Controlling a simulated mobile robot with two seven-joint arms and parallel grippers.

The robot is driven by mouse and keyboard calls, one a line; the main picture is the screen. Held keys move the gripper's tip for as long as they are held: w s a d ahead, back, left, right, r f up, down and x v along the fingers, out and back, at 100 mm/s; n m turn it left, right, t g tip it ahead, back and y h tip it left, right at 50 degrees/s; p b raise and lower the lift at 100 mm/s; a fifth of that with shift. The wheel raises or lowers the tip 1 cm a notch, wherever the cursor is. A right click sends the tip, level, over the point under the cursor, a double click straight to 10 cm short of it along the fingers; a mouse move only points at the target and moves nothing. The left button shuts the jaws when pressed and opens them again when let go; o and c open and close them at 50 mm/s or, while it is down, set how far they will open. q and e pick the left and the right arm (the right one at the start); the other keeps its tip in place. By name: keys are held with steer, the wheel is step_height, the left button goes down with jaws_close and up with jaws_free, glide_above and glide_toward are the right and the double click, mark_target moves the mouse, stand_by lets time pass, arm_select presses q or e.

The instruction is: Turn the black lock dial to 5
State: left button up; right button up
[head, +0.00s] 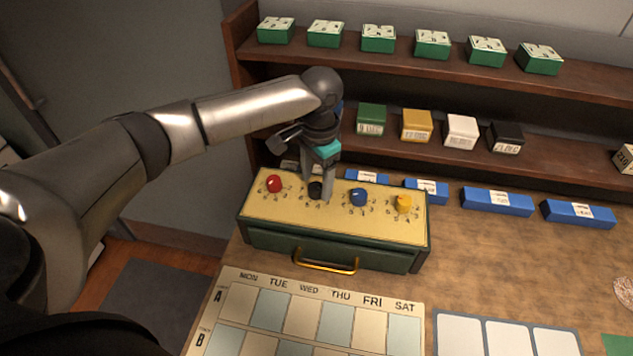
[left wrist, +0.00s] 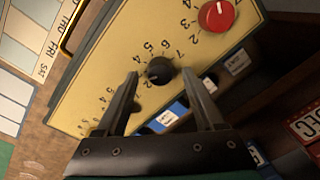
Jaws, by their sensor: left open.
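The black lock dial (head: 315,190) is the second knob from the left on the yellow top of a dark green lockbox (head: 345,221). In the left wrist view the black dial (left wrist: 160,70) shows between my fingertips, with printed numbers around it. Its pointer is too small to read surely. My left gripper (head: 318,195) comes down from above at the dial, its fingers open on either side of it. In the left wrist view the open left gripper (left wrist: 160,75) shows no clear contact with the dial. My right gripper is not in view.
A red dial (head: 274,184) is to the left; a blue dial (head: 359,197) and a yellow dial (head: 403,204) are to the right. A brass handle (head: 326,264) is on the box front. Blue boxes (head: 497,201) lie behind, below shelves. A weekday chart (head: 297,313) lies in front.

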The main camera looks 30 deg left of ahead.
arm_select(q)
steer(key=shift+f, duration=0.45)
steer(key=shift+c, duration=0.2)
jaws_close()
